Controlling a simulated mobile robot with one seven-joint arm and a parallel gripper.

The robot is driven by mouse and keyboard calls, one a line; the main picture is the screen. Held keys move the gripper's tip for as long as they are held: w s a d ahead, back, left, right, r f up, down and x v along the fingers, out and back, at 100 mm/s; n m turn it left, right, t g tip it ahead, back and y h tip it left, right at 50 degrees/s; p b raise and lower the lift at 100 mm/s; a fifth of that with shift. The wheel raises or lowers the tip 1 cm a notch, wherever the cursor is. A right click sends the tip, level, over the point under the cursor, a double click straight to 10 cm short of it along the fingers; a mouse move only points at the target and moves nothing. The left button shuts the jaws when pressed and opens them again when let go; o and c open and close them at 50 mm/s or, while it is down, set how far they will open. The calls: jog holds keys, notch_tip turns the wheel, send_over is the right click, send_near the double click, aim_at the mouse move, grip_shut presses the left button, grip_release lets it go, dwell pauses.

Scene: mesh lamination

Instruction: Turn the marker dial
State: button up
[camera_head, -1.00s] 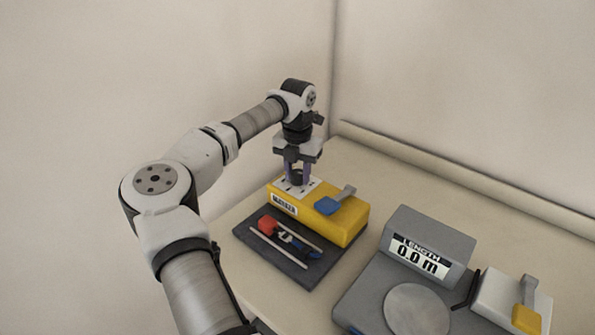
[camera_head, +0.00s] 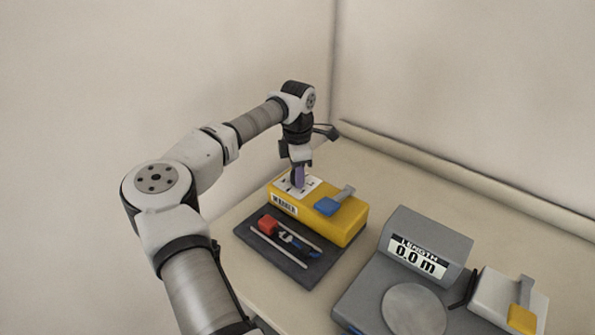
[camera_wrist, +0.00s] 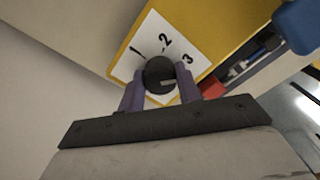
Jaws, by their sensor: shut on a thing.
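The marker dial (camera_wrist: 160,73) is a round black knob with a light pointer mark. It sits on a white plate (camera_wrist: 133,62) printed with 1, 2 and 3, on top of the yellow box (camera_head: 345,222). The pointer mark is on the knob's lower right in the wrist view, below the 3. My gripper (camera_wrist: 160,80) has its purple fingers closed on the two sides of the dial. In the head view my gripper (camera_head: 298,178) points down onto the plate and hides the dial.
A blue-ended lever (camera_head: 328,206) is on the yellow box beside the plate. A dark tray (camera_head: 307,277) with tools lies in front. A grey length-display machine (camera_head: 432,236) stands to the right, with a yellow-ended lever (camera_head: 523,318) beside it.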

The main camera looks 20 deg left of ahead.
jog(key=m, duration=0.5)
jog(key=shift+r+m+p, duration=0.1)
jog(key=shift+m+p, duration=0.2)
jog(key=shift+m, duration=2.3)
jog(key=o, duration=1)
jog(key=shift+c, duration=0.2)
notch_tip(320, 180, up, 14)
jog(key=b, duration=0.2)
jog(key=shift+f, duration=0.2)
